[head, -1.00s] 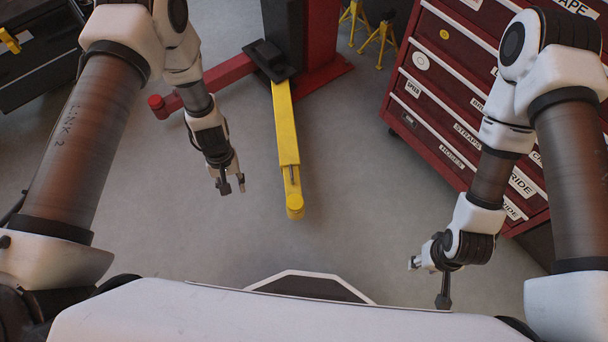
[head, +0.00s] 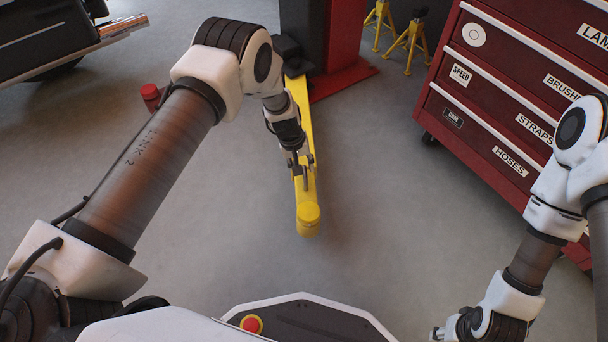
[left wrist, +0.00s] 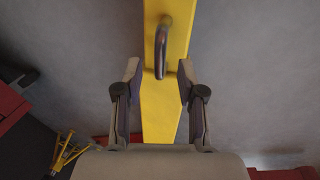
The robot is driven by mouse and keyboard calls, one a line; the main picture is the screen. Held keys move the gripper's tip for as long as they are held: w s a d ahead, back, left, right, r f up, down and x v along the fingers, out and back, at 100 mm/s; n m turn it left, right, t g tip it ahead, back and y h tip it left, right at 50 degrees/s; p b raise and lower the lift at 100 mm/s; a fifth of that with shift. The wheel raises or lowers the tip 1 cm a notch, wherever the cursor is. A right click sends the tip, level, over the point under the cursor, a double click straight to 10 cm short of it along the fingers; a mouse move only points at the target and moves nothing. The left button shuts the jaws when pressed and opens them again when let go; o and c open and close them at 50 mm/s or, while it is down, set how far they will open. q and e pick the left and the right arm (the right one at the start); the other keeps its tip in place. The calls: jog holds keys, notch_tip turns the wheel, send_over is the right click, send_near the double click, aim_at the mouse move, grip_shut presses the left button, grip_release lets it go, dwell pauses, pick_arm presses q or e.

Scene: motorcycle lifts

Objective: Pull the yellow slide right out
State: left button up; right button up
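The yellow slide (head: 306,200) is a long flat bar low above the floor, with a round yellow pad (head: 308,216) at its near end. Its upper part is partly hidden by my left arm. In the left wrist view, the yellow slide (left wrist: 160,110) runs up the middle and carries a dark curved handle (left wrist: 162,45). My left gripper (head: 303,174) is over the slide. In the left wrist view, the left gripper (left wrist: 158,68) is open, its fingers either side of the handle's lower end; contact is not visible. My right gripper (head: 438,332) is at the bottom edge, mostly cut off.
The red lift post (head: 345,40) stands behind the slide. A red drawer cabinet (head: 490,110) is at the right, with yellow stands (head: 408,42) beside it. A red-capped arm (head: 150,95) lies left of the slide. The grey floor around the slide is clear.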

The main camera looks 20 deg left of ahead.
pick_arm(q)
notch_tip(320, 180, down, 2)
jog(key=shift+w+d+f+b, duration=0.1)
jog(key=shift+d+b, duration=0.05)
jog(key=shift+b, duration=0.15)
jog(key=shift+c, duration=0.2)
grip_shut()
